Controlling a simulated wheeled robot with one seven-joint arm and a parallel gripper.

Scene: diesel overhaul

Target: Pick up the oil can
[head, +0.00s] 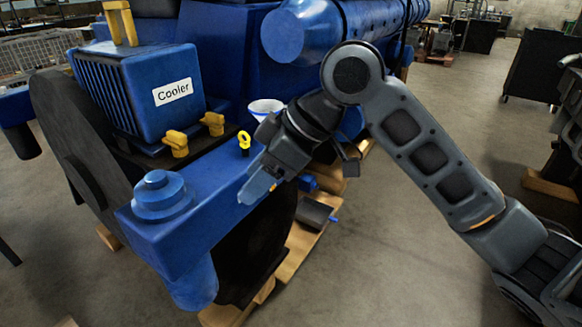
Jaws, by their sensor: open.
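I cannot pick out an oil can for certain in the head view. My gripper (258,187) hangs over the front blue beam of the engine, right of its round blue cap (160,194). Its light blue finger area points down and left. The fingers overlap in this view and the gap between them is hard to see. I see nothing held between them. A white cup-like vessel with a blue rim (265,108) stands behind my gripper on the engine. A yellow ring (244,140) sits just left of the gripper's wrist.
The blue box labelled Cooler (165,95) stands at left, with yellow brackets (176,143) at its foot. A large blue cylinder (305,32) lies behind my arm. A dark tray-like item (315,214) is low beside wooden boards (300,246).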

